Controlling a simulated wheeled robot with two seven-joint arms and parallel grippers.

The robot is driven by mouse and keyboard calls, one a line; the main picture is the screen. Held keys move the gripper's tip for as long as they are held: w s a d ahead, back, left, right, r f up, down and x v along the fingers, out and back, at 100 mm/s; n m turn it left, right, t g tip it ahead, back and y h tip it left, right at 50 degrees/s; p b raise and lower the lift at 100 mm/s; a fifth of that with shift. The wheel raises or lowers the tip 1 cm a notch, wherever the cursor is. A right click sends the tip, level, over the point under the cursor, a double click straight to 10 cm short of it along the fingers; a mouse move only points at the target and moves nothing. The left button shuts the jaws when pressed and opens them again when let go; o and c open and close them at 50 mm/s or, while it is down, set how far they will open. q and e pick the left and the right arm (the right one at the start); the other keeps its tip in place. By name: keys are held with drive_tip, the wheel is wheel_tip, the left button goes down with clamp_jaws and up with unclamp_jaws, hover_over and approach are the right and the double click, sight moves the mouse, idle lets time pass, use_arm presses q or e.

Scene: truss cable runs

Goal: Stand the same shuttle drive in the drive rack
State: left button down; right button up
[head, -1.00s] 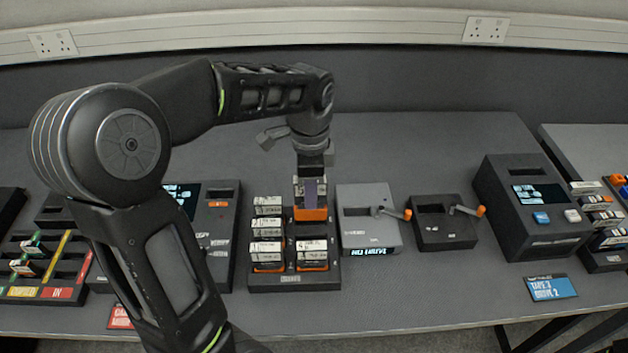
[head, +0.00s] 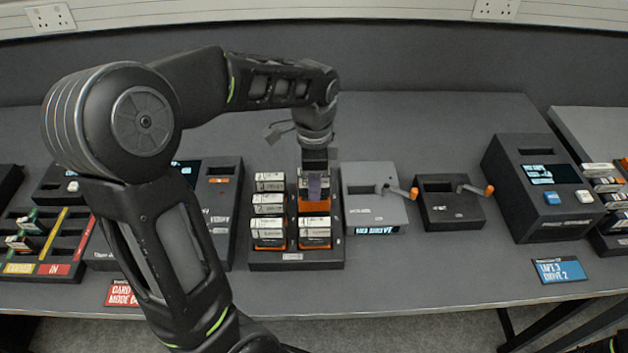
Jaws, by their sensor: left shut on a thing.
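The drive rack (head: 297,263) is a dark tray in the middle of the bench, with two columns of slots. Several white-labelled drives stand in it, mostly in the left column, some with orange lower parts. My left gripper (head: 316,176) points down over the right column and is shut on a shuttle drive (head: 314,205) with an orange lower part and a pale upper part. The drive is upright behind the front-right drive (head: 315,228). I cannot tell whether its lower end is seated in a slot. My right gripper is out of view.
A grey cranked box (head: 373,212) and a black cranked box (head: 448,207) stand just right of the rack. A dark unit with a screen (head: 541,197) is farther right. A slotted tray (head: 42,244) is at left. Bare bench lies in front of the cranked boxes.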

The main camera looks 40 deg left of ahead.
sight(314, 206)
use_arm(q)
drive_tip(key=shift+f+b, duration=1.05)
drive_tip(key=shift+f, duration=0.75)
drive_tip(key=shift+f, duration=0.1)
drive_tip(key=shift+f+b, duration=1.3)
drive_tip(key=shift+f, duration=0.8)
idle(1.6)
drive_tip(key=c, duration=1.1)
unclamp_jaws()
drive_tip(key=shift+o, duration=0.2)
drive_tip(key=o, duration=0.3)
drive_tip(key=shift+r, duration=0.1)
